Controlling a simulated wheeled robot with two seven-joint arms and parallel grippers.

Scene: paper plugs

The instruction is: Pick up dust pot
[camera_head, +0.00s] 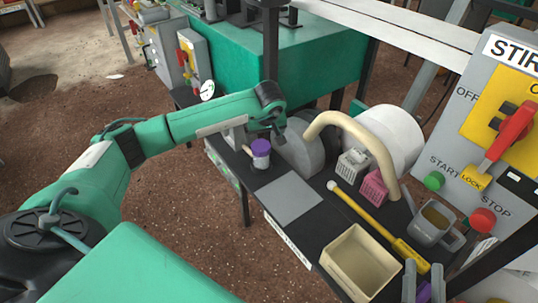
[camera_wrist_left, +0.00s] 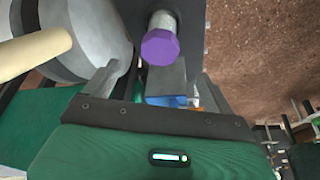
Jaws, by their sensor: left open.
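The task's dust pot is most likely the small pale pot (camera_head: 261,161) with a purple lid, standing upright on the black bench's left end. A thin handle or stick shows beside it. In the left wrist view the purple lid (camera_wrist_left: 160,47) lies ahead, just beyond the fingertips. My left gripper (camera_head: 279,128) hangs above and right of the pot, open and apart from it; its two spread fingers show in the wrist view (camera_wrist_left: 158,88). A grey block with a blue face (camera_wrist_left: 166,85) appears between them. Two upright grey fingers, apparently my right gripper (camera_head: 424,280), show at bottom right with something purple between them.
A curved beige pipe (camera_head: 345,122) and grey machine (camera_head: 299,150) stand close beside the left gripper.

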